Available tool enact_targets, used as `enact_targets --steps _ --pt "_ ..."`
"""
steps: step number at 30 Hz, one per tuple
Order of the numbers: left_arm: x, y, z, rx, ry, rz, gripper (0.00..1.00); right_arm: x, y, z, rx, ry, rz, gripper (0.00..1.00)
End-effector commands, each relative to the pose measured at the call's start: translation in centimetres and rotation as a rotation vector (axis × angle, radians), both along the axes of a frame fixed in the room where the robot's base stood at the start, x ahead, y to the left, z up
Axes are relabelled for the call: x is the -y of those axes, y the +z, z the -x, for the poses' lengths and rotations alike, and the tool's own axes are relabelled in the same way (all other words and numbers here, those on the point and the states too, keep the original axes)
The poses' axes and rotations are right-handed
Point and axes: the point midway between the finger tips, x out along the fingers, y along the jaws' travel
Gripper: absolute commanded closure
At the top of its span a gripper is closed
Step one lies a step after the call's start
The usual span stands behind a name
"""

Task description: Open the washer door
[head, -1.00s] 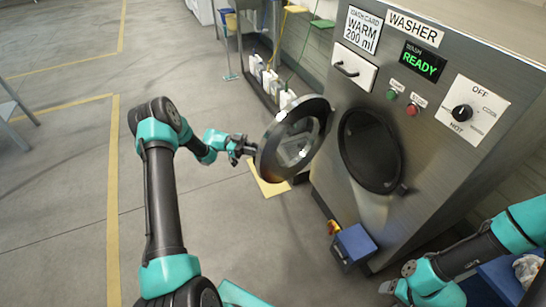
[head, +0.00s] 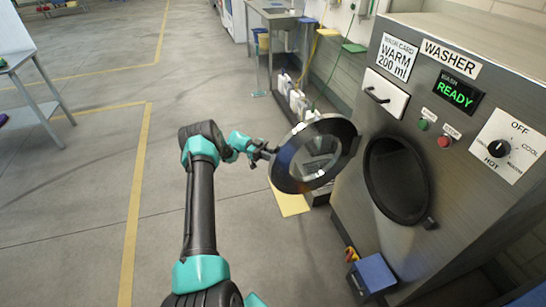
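The washer (head: 440,160) stands on the right with its sign and a green READY display (head: 455,94). Its round glass door (head: 313,153) is swung wide open to the left. The dark round opening (head: 398,180) is uncovered. My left gripper (head: 262,151) is at the door's outer left edge, where the handle side is. The fingers are small and partly hidden, so I cannot tell whether they close on it. My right gripper is outside the head view.
A dispenser drawer (head: 386,94), green and red buttons and a dial (head: 498,148) are on the washer front. A blue box (head: 374,273) sits low before it. White bottles (head: 296,100) stand behind the door. Floor on the left is clear up to a metal table (head: 30,80).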

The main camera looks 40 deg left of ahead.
Motion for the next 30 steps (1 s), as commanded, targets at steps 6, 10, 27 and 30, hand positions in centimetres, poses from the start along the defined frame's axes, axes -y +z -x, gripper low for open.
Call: enact_targets --steps 6,10,27,30 --pt "0.4 0.1 -0.4 0.003 -0.004 0.001 0.79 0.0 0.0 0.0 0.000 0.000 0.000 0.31" --pt "0.4 0.1 -0.3 0.002 -0.004 0.001 0.67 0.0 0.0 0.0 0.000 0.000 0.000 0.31" --pt "-1.0 0.0 0.1 0.002 0.000 0.000 0.57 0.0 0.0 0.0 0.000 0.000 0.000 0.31" --pt "-2.1 -0.1 0.2 0.002 0.000 -0.001 0.57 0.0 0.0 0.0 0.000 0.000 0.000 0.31"
